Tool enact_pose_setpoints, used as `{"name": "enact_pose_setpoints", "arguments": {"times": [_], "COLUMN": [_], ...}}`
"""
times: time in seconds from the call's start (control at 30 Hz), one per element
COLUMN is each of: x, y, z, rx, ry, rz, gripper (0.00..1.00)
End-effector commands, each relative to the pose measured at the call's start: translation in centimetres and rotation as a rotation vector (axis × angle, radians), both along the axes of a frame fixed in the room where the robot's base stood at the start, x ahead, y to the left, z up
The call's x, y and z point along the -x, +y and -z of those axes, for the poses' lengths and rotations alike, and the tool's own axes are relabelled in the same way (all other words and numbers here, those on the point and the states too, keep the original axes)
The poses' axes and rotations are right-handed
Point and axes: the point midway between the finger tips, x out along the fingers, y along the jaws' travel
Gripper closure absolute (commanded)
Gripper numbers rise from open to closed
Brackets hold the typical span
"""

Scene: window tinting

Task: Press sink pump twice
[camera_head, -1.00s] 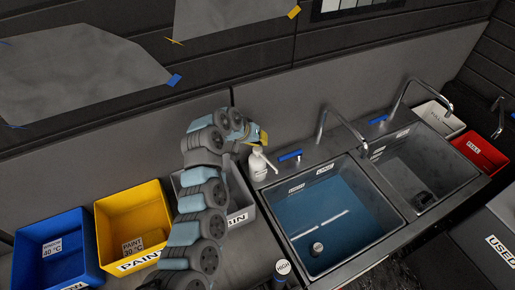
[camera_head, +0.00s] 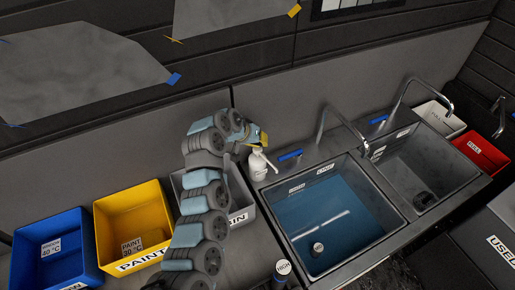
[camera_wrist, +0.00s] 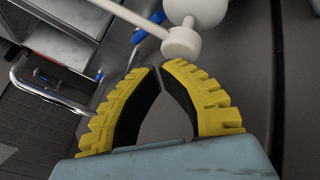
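The sink pump is a white bottle with a pump head (camera_head: 258,165), upright on the counter at the left edge of the blue-filled sink (camera_head: 335,225). My gripper (camera_head: 262,142) is directly above the pump head, its yellow fingers pointing toward it and partly hiding the top. In the wrist view, the white pump head (camera_wrist: 182,43) and its spout are just beyond the fingertips. My gripper (camera_wrist: 162,68) has its yellow, black-lined fingers curved together with the tips almost meeting, and nothing is between them. Whether the tips touch the pump head cannot be told.
A faucet (camera_head: 345,125) and a blue handle (camera_head: 290,155) stand right of the pump. A second sink (camera_head: 425,165) lies further right. A grey bin (camera_head: 240,212), yellow bin (camera_head: 130,215) and blue bin (camera_head: 55,245) stand left. The wall is close behind.

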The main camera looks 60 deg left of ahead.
Motion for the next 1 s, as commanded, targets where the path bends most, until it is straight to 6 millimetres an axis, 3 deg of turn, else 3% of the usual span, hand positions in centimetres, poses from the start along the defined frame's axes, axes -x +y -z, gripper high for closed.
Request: {"name": "enact_pose_setpoints", "arguments": {"times": [1.0], "x": [0.06], "y": [0.01], "z": [0.86], "rx": [0.001], "ry": [0.001], "rz": [-0.001], "gripper": [1.00]}}
